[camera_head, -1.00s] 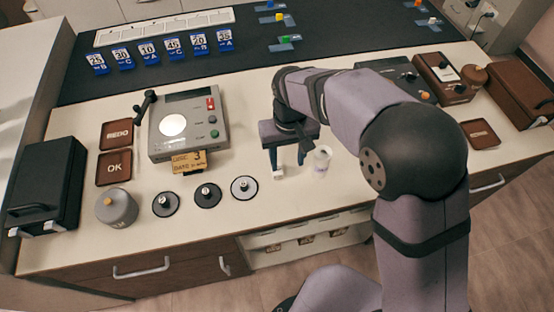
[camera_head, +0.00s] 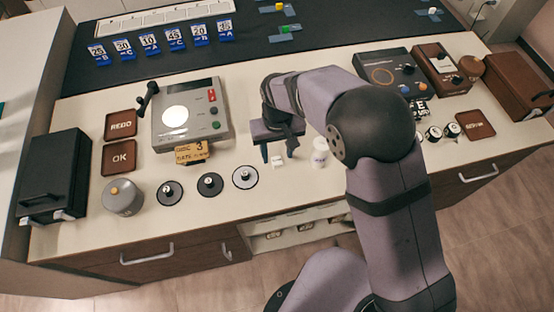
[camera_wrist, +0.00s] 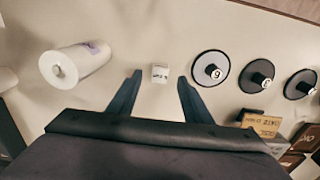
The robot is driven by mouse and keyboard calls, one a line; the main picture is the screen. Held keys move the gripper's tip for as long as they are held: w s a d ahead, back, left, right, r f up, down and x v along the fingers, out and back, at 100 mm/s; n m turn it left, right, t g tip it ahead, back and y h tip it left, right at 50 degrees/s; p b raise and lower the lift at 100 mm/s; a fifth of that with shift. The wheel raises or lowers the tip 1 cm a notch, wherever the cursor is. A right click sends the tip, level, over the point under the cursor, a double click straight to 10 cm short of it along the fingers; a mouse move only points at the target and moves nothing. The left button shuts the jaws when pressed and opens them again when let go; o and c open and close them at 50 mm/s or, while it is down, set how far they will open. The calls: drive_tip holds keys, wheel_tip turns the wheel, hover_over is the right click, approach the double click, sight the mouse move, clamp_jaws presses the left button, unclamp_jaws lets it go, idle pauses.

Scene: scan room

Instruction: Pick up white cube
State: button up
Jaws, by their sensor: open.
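The white cube (camera_head: 278,163) sits on the cream worktop, left of a white cylindrical container (camera_head: 320,155). In the wrist view the cube (camera_wrist: 160,73) has small dark print on its face and shows between the two fingertips, with a gap on each side. My gripper (camera_head: 278,153) is open and empty, pointing down at the cube. In the wrist view the fingers of my gripper (camera_wrist: 159,92) are spread. I cannot tell how high the fingertips are above the worktop.
The white container (camera_wrist: 78,63) lies left of the fingers in the wrist view. Round dark-rimmed discs with small knobs, the nearest white-faced (camera_head: 245,177), stand to the cube's left. A grey console (camera_head: 190,115) and a tan sign (camera_head: 190,152) are behind them.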

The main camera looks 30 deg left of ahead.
sight(277, 161)
drive_tip(key=shift+f+p, duration=0.6)
drive_tip(key=shift+f, duration=1.25)
drive_tip(key=c, duration=1.1)
drive_tip(key=shift+c, duration=0.2)
drive_tip(key=shift+r, duration=0.1)
